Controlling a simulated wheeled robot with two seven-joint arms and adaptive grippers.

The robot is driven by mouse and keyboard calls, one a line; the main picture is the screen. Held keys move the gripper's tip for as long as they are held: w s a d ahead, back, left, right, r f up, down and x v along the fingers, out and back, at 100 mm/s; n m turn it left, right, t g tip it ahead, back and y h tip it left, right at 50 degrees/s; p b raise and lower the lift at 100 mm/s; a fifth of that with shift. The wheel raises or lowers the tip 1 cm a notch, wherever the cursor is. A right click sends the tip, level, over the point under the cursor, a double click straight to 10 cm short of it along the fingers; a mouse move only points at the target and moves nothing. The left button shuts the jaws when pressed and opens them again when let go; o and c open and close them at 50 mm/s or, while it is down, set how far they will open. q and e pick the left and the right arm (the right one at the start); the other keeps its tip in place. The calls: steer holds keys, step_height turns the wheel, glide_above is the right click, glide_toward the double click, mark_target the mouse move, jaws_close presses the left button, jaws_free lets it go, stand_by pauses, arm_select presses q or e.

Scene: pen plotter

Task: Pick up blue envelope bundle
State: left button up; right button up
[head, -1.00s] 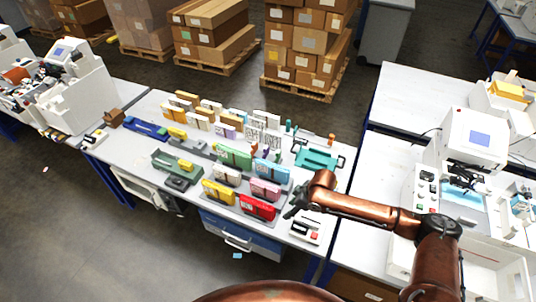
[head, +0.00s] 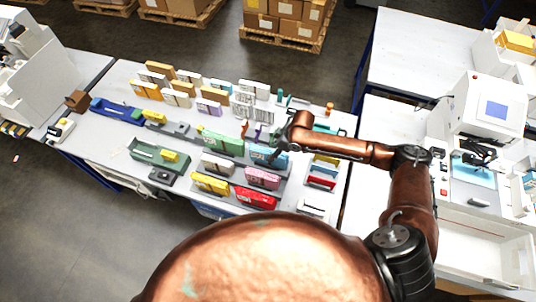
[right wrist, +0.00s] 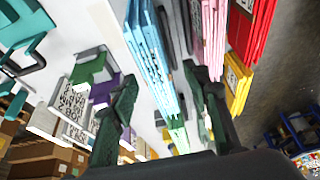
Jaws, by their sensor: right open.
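The light blue envelope bundle (head: 261,154) stands on edge on the table, behind the pink bundle and right of the green one. My right gripper (head: 274,156) is over its right end and hides part of it. In the right wrist view the blue bundle (right wrist: 150,58) runs lengthwise between the two open fingers of the right gripper (right wrist: 161,76). The jaws are not closed on it; whether a finger touches it I cannot tell. My left gripper is in neither view.
Close by stand pink (head: 263,178), red (head: 256,198), yellow (head: 211,183) and green (head: 222,144) bundles. Several white, yellow and lilac packs fill the table behind. A green tray (head: 158,157) lies at the left. A white plotter machine (head: 484,112) stands on the right table.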

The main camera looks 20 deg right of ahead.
mark_target(270, 152)
steer(key=x, duration=0.2)
steer(key=p+x, duration=0.1)
steer(key=x, duration=0.1)
steer(key=shift+w+a, duration=0.15)
steer(key=shift+w, duration=0.25)
steer(key=shift+a+f, duration=0.15)
steer(key=shift+f, duration=0.4)
steer(key=shift+c, duration=0.5)
jaws_close()
